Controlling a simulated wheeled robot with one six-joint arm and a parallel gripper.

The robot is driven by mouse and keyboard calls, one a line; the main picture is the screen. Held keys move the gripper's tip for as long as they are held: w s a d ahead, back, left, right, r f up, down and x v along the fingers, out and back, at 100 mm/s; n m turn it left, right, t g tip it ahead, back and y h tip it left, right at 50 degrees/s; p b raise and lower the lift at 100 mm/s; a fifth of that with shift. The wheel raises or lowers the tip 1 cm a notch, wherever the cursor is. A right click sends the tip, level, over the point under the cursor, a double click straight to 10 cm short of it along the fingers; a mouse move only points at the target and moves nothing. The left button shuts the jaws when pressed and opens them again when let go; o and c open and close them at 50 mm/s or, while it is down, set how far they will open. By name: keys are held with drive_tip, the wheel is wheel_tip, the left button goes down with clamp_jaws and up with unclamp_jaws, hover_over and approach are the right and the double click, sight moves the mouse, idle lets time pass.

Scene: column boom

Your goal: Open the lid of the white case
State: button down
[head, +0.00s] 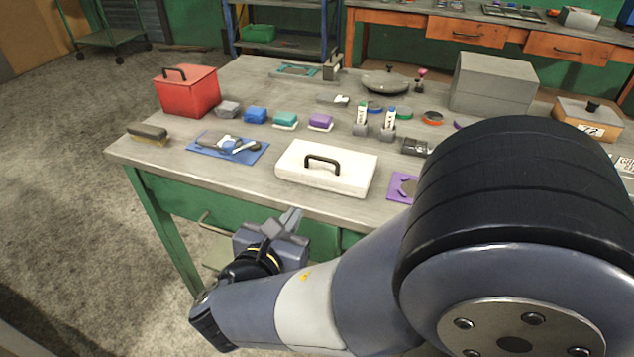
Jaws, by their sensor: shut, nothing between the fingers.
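The white case (339,179) lies near the front edge of the grey table, with its lid closed. A black handle (322,164) stands on the case, toward the front. My gripper (292,218) is in front of the table, below and to the left of the case, and apart from it. Its fingers are together and point up toward the table edge. Nothing is seen between them.
A blue mat (215,152) with tools lies left of the case, and a purple mat (398,194) right of it. Colored blocks and white bottles (390,118) stand behind. A red box (187,98) sits at the far left. My arm covers the right front.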

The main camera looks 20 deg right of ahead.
drive_tip(key=b, duration=0.2)
approach(321, 180)
drive_tip(key=x, duration=0.5)
drive_tip(key=shift+r, duration=0.1)
drive_tip(key=shift+w+d+r+p, duration=0.3)
drive_tip(key=shift+w+d+r, duration=0.1)
drive_tip(key=shift+w+r, duration=0.25)
drive_tip(key=shift+w+d+r+p, duration=0.25)
drive_tip(key=shift+w+d+r, duration=0.15)
drive_tip(key=shift+w+r, duration=0.25)
drive_tip(key=shift+f, duration=0.1)
drive_tip(key=shift+p, duration=0.3)
drive_tip(key=shift+r+g+p, duration=0.3)
drive_tip(key=shift+r+p, duration=0.1)
drive_tip(key=shift+w+p, duration=0.1)
drive_tip(key=shift+p, duration=0.2)
